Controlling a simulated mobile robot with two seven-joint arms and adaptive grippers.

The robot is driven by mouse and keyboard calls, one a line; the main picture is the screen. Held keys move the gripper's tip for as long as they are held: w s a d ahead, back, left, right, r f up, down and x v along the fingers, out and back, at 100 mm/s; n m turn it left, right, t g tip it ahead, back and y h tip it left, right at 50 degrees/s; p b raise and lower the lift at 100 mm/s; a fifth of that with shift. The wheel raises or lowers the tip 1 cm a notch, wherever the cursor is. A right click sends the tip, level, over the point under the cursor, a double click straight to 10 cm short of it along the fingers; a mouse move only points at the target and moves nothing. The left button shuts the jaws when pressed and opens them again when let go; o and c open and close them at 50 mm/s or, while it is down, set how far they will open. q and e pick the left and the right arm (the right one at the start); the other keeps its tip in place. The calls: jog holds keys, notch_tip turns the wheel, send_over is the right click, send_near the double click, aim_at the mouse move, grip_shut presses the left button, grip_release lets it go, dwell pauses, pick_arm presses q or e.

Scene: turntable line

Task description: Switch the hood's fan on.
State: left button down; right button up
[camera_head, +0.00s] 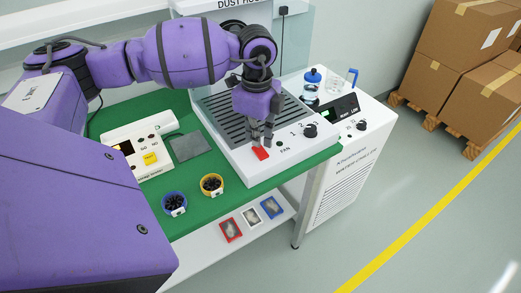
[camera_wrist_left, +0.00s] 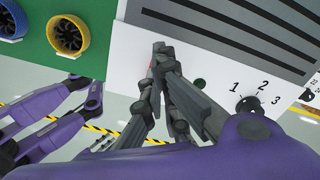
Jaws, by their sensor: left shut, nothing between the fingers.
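The hood's white base (camera_head: 238,165) has a slatted grille and a sloping front panel. On that panel are a red switch (camera_head: 261,154), a small dark round lamp or button (camera_head: 279,144) beside the word FAN, and a black knob (camera_head: 310,131) marked 1, 2, 3. My left gripper (camera_head: 262,142) points down with its fingers closed and empty, right at the red switch. I cannot tell whether it touches. The dark round part (camera_wrist_left: 199,84) and knob (camera_wrist_left: 249,105) show there too. My right gripper is not seen.
A white instrument (camera_head: 140,146) and a grey pad (camera_head: 188,146) lie on the green mat. Blue (camera_head: 174,204) and yellow (camera_head: 212,185) rings with dark fan-like insides stand nearer. A white chiller (camera_head: 345,165) with a bottle and beaker stands right. Open floor lies beyond.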

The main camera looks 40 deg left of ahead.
pick_arm(q)
jog(key=shift+f+b, duration=0.3)
jog(key=shift+f, duration=0.55)
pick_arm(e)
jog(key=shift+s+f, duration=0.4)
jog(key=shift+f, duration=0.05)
pick_arm(q)
jog(key=shift+s+r, duration=0.1)
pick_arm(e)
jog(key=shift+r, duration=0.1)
pick_arm(q)
jog(key=shift+r+p, duration=1.15)
jog(key=shift+r, duration=0.9)
jog(key=shift+r+p, duration=0.75)
jog(key=shift+r, duration=0.7)
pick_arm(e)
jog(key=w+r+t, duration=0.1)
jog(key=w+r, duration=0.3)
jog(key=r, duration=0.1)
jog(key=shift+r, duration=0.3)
